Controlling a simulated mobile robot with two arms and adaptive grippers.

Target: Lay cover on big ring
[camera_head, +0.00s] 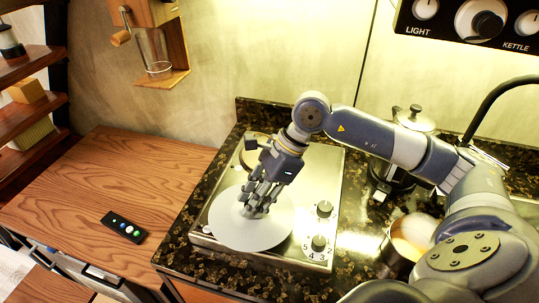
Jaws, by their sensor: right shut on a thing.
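The cover (236,232) is a flat, pale grey round disc over the front left part of the silver cooktop (314,170). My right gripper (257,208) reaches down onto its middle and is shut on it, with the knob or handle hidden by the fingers. The cover hides the ring below it, and I cannot tell whether it touches the cooktop. Part of another ring (247,158) shows behind my gripper. My left gripper is not in view.
Two knobs (319,243) stand at the cooktop's right front. A moka pot (415,118) and a metal pot (408,238) stand to the right, near my arm. A remote (124,227) lies on the wooden counter (150,180), which is otherwise mostly clear.

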